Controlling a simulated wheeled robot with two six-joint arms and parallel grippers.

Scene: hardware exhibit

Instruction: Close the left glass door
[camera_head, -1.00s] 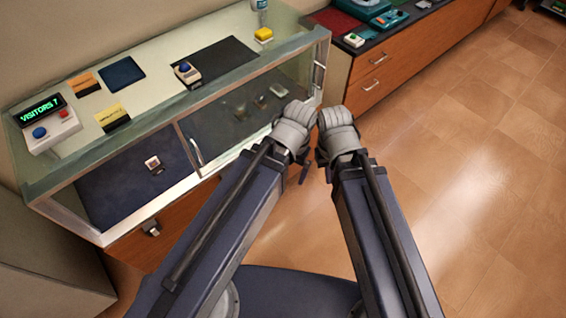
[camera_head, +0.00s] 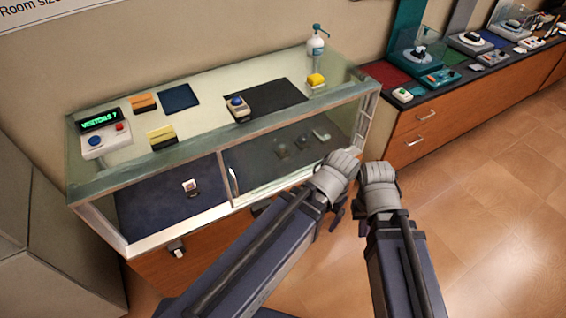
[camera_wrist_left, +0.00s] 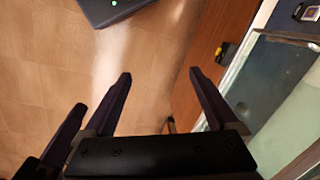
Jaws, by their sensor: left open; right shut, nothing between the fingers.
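The glass display case (camera_head: 150,190) stands against the wall. The left half of its front looks open, with a small item on a dark mat inside. A glass door panel (camera_head: 262,165) covers the right half, with a vertical handle (camera_head: 234,181) at its left edge; I cannot tell whether two panels overlap there. My left gripper (camera_head: 337,216) is in front of the case's right part, apart from the handle; in the left wrist view its fingers (camera_wrist_left: 160,80) are spread and empty. My right gripper (camera_head: 363,226) is shut and empty just right of it, partly hidden by its wrist.
A lock (camera_head: 176,248) sits below the front's left half. A wooden counter (camera_head: 450,125) continues right. Open floor (camera_head: 500,220) lies to the right.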

